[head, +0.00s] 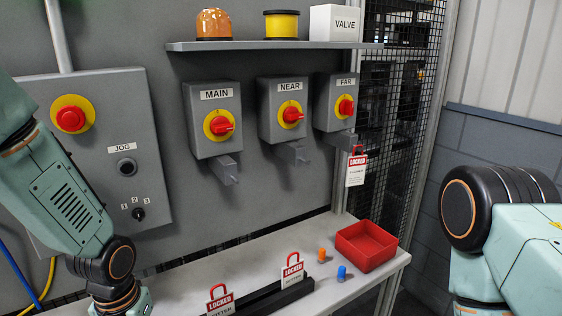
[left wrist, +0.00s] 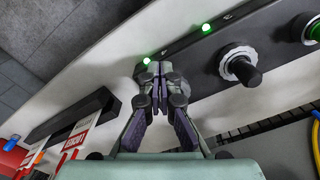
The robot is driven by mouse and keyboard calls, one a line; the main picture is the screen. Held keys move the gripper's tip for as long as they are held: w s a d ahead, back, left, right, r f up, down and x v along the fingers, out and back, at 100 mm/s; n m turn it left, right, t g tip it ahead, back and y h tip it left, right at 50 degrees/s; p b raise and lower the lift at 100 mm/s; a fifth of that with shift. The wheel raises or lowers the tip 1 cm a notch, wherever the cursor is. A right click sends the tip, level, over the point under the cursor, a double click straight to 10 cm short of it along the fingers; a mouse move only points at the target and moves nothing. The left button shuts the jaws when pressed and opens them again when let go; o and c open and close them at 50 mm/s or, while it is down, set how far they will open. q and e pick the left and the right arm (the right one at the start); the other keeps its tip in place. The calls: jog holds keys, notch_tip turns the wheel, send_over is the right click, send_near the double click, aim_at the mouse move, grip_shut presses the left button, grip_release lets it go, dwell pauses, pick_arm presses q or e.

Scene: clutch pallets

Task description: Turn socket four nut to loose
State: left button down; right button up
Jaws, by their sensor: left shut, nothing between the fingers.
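In the left wrist view a dark sloping panel carries a round black fitting with a ridged ring nut (left wrist: 238,64) and a stub standing out of it. I cannot read a number beside it, so I cannot tell whether it is socket four. A second round fitting with a green face (left wrist: 307,30) is at the right edge. My left gripper (left wrist: 157,82) is shut and empty over the panel's near left end, left of the black fitting and apart from it. My right gripper is out of view.
Two green lamps (left wrist: 147,60) shine along the panel. Tagged red padlocks (head: 292,267) stand in a dark rack on the bench (head: 335,292). A red tray (head: 366,246) and orange and blue plugs are at its right. Switch boxes (head: 216,118) hang on the wall behind.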

pick_arm(q)
jog(key=shift+r+p, duration=2.5)
jog(key=shift+r, duration=0.25)
jog(key=shift+f, duration=0.1)
